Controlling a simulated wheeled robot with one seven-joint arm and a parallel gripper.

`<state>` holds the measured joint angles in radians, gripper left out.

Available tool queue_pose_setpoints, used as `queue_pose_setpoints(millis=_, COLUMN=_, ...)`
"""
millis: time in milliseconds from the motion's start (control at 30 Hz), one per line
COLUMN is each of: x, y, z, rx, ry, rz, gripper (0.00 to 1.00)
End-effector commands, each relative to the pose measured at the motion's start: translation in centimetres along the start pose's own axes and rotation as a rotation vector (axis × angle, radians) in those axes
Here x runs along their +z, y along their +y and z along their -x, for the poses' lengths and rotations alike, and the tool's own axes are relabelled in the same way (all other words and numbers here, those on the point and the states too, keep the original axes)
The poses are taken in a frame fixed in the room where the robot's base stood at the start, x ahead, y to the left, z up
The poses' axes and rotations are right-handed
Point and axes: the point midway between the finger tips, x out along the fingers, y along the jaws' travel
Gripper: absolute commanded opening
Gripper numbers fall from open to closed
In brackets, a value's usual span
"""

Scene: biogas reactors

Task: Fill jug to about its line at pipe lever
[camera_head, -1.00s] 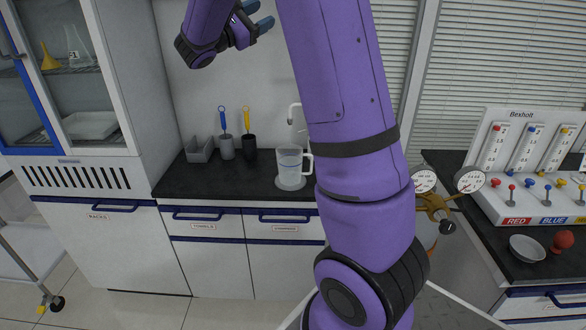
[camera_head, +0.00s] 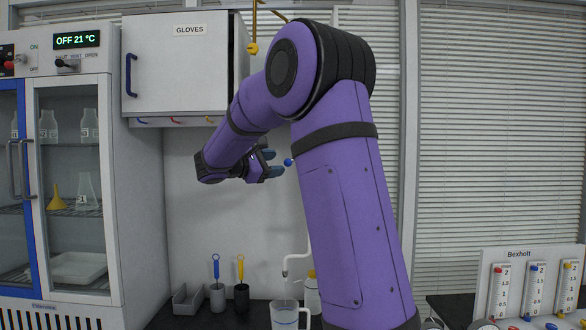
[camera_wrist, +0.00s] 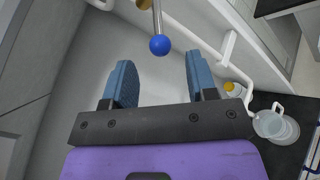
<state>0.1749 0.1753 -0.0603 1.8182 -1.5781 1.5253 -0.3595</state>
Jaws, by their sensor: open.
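The lever is a metal rod ending in a blue ball knob (camera_head: 288,162), just right of my gripper (camera_head: 271,163). In the wrist view the knob (camera_wrist: 160,45) sits beyond and roughly between the tips of my open, empty gripper (camera_wrist: 159,62); no contact shows. The clear jug (camera_head: 285,317) stands on the dark counter below the white pipe spout (camera_head: 292,262), cut off by the lower edge of the view. The jug (camera_wrist: 271,127) also shows at right in the wrist view. I cannot make out its line or any water level.
A yellow-capped bottle (camera_head: 312,292) stands beside the jug. Blue and yellow brushes (camera_head: 240,270) stand in holders to the left. The gloves cabinet (camera_head: 178,65) hangs above left of my gripper. A Bexholt gauge panel (camera_head: 528,290) is at right.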

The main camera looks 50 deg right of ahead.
Motion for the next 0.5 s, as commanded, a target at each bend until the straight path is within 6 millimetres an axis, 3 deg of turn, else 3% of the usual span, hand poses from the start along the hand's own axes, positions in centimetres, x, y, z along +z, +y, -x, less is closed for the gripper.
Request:
queue_pose_setpoints(millis=200, x=0.0, y=-0.1, z=-4.0, rx=-0.002, ry=-0.004, rz=0.001, gripper=0.52)
queue_pose_setpoints(millis=500, x=0.0, y=0.0, z=-7.0, rx=0.0, ry=-0.002, rz=0.0, gripper=0.52)
